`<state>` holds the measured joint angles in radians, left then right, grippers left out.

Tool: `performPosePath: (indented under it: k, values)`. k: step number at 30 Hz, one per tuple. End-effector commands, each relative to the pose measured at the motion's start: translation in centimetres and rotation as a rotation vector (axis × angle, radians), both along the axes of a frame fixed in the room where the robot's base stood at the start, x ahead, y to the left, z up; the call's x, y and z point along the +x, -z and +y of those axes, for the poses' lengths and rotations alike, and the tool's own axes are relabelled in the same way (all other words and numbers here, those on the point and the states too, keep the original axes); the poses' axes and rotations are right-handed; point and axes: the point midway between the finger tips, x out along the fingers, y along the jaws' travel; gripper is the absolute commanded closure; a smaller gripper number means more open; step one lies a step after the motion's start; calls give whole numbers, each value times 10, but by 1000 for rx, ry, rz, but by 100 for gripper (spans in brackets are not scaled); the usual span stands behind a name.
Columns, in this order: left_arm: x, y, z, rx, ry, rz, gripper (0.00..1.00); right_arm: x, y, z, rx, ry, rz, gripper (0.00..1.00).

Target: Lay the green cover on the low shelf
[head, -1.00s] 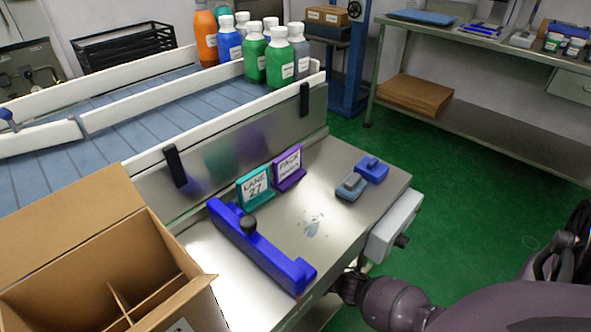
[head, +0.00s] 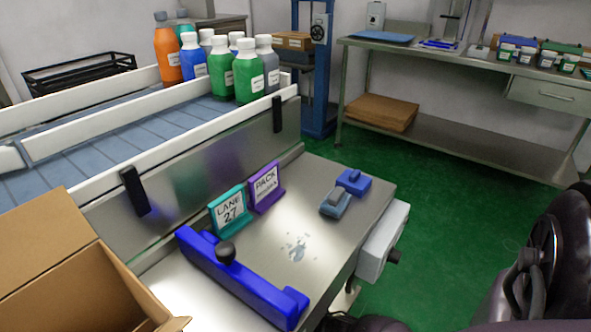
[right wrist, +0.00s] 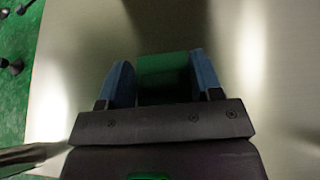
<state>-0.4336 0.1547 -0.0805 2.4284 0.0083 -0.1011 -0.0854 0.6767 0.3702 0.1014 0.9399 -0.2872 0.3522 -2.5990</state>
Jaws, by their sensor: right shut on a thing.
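In the right wrist view, my right gripper (right wrist: 160,85) has its blue fingers shut on a flat dark green piece, which looks like the green cover (right wrist: 165,68). A plain metallic surface lies behind it; I cannot tell whether the cover touches that surface. The low shelf (head: 470,150) is the grey lower board under the bench at the back right of the head view. Neither gripper shows in the head view. Part of my dark arm fills its lower right corner.
Brown cardboard sheets (head: 382,112) lie on the shelf's left end; its middle and right are clear. A steel table (head: 330,235) with signs and blue fixtures stands in front. Several bottles stand on the conveyor (head: 90,145). An open carton (head: 60,280) is at lower left. Green floor (head: 440,220) lies between.

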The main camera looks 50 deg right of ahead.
Motion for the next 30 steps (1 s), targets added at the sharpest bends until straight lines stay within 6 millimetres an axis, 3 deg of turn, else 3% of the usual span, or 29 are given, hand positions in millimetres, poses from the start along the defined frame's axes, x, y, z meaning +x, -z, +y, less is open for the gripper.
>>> performPosePath:
  k: [5,6,11,23,30]
  values:
    - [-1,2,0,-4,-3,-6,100,-2,5,0,0,0,3,64]
    - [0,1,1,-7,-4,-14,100,-2,5,0,0,0,3,39]
    - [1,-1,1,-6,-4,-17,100,0,3,0,0,0,1,15]
    - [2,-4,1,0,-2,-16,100,2,-2,0,0,0,-2,15]
    - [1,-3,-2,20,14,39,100,-26,-19,-3,-1,0,-6,15]
